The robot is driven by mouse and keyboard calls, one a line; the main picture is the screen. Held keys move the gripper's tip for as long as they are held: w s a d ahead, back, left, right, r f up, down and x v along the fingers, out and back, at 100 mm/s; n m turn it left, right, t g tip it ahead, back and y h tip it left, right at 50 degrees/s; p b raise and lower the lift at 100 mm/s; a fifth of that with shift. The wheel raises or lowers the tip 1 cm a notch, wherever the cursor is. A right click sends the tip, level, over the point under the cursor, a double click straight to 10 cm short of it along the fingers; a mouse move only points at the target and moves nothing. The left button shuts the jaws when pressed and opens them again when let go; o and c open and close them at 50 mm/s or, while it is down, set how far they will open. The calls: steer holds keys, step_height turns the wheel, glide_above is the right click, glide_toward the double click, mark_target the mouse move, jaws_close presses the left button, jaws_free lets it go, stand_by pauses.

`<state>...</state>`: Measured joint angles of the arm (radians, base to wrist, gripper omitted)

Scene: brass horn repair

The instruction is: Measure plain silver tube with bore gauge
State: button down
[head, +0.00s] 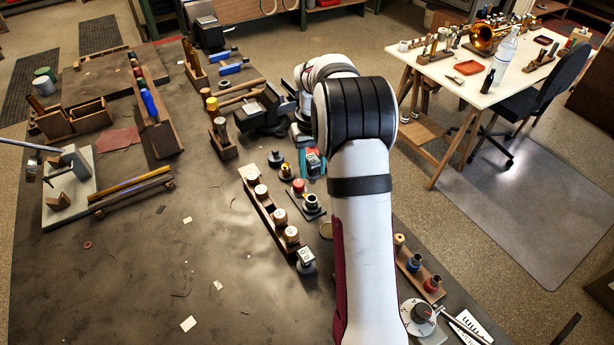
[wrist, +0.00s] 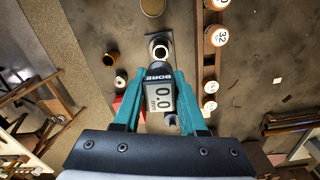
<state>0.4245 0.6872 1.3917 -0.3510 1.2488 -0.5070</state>
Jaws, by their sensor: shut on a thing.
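My gripper (wrist: 160,80) has its teal fingers shut on the bore gauge (wrist: 158,98), a dark body marked BORE with a pale display reading 0.0. In the wrist view, a small silver ring-ended tube (wrist: 159,50) on a pale base shows just beyond the gauge. The gauge's far end is hidden, so I cannot tell whether it touches the tube. The gauge is mostly hidden there.
A wooden rack (head: 267,207) of numbered round plugs runs close by. Several spools (head: 432,284) and a dial instrument (head: 420,313) are at right. The bench is mostly clear at lower left.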

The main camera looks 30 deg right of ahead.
mark_target(312, 180)
steer(key=shift+f, duration=0.1)
steer(key=shift+f, duration=2.3)
steer(key=shift+f, duration=1.9)
steer(key=shift+c, duration=0.3)
jaws_free()
steer(key=shift+r, duration=3.5)
